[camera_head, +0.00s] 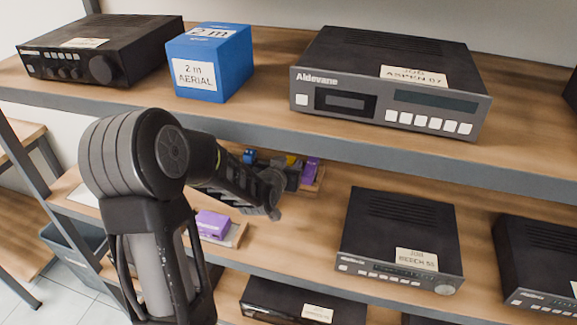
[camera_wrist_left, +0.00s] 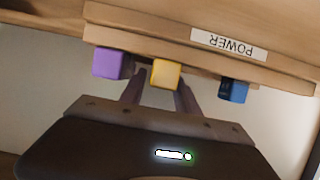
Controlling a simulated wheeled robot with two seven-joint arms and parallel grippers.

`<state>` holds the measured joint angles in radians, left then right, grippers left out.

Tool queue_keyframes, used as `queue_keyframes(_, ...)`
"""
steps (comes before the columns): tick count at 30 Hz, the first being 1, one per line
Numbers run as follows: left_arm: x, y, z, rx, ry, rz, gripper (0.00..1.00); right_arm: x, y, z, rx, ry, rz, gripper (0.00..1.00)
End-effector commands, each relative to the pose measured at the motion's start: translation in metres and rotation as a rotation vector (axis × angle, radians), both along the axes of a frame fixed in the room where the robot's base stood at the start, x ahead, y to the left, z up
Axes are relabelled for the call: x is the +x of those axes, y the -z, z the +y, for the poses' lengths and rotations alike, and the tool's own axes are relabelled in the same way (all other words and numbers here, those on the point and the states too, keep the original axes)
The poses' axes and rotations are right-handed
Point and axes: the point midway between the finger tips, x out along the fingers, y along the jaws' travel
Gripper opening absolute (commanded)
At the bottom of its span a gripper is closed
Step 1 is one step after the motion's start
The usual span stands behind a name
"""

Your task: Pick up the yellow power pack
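The yellow power pack (camera_wrist_left: 166,74) sits in the wooden rack labelled POWER (camera_wrist_left: 228,42), between a purple pack (camera_wrist_left: 111,63) and a blue pack (camera_wrist_left: 233,90) in the left wrist view. That view shows the rack upside down. My left gripper (camera_wrist_left: 159,92) is open, its two fingers reaching toward the yellow pack with a gap between them. I cannot tell whether they touch it. In the head view only a small bit of the yellow pack (camera_head: 291,160) shows behind my left gripper (camera_head: 290,174). My right gripper is not in view.
The upper shelf edge (camera_head: 250,128) overhangs the rack, with a blue box (camera_head: 209,65) and hi-fi units above. Another purple pack (camera_head: 212,224) lies on a wooden tray left of the gripper. A black BEECH unit (camera_head: 402,232) stands to the right. Bare shelf lies between them.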

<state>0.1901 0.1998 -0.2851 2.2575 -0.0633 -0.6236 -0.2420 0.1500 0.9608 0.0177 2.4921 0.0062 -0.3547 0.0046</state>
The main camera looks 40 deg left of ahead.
Motion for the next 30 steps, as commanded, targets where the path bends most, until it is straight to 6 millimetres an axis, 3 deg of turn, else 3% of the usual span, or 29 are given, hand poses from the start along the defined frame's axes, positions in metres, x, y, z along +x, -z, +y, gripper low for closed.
queue_keyframes(21, 0.0071, 0.0038, 0.0024, 0.000, 0.000, 0.000, 0.38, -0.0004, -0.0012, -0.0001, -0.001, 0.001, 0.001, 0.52)
queue_keyframes(30, 0.0071, 0.0036, 0.0024, 0.000, 0.000, 0.000, 0.14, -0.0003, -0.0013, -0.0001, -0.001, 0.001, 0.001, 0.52)
